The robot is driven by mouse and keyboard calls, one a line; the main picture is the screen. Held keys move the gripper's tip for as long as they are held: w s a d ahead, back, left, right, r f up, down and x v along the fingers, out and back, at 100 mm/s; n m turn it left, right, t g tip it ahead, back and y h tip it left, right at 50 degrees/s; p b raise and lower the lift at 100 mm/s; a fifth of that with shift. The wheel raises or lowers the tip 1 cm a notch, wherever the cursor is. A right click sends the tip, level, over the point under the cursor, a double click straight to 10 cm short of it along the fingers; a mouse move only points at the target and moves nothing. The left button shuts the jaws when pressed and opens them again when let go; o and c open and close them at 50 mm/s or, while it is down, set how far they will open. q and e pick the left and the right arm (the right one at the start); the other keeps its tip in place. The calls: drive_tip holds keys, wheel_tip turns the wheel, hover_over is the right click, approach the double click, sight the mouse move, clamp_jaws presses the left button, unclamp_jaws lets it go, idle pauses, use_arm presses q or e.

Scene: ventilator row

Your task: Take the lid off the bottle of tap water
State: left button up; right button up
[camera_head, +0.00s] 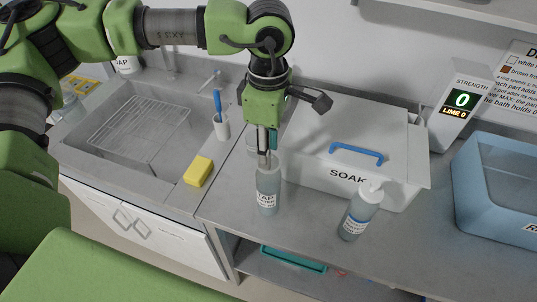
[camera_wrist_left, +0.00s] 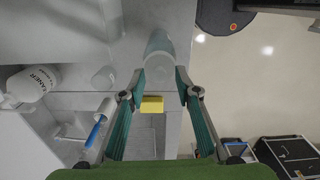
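The tap water bottle (camera_head: 267,191), clear with a white TAP label, stands upright on the grey counter. My left gripper (camera_head: 266,157) points down at the bottle's top. In the left wrist view the two fingertips (camera_wrist_left: 161,84) are apart, with a gap between them, and the bottle (camera_wrist_left: 159,52) shows just beyond them. I cannot clearly make out the lid, and I cannot tell whether a finger touches the bottle. My right gripper is not in view.
A pump bottle (camera_head: 357,213) stands right of the tap bottle. Behind is a white SOAK box (camera_head: 312,177) with a blue handle. A yellow sponge (camera_head: 198,171), a brush cup (camera_head: 222,128) and the sink (camera_head: 113,136) are left. A blue tub (camera_head: 490,190) is right.

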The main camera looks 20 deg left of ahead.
use_arm(q)
drive_tip(key=shift+f, duration=0.7)
drive_tip(key=c, duration=0.8)
drive_tip(key=shift+c, duration=0.2)
drive_tip(key=shift+w+r, duration=0.1)
drive_tip(key=shift+r, duration=0.05)
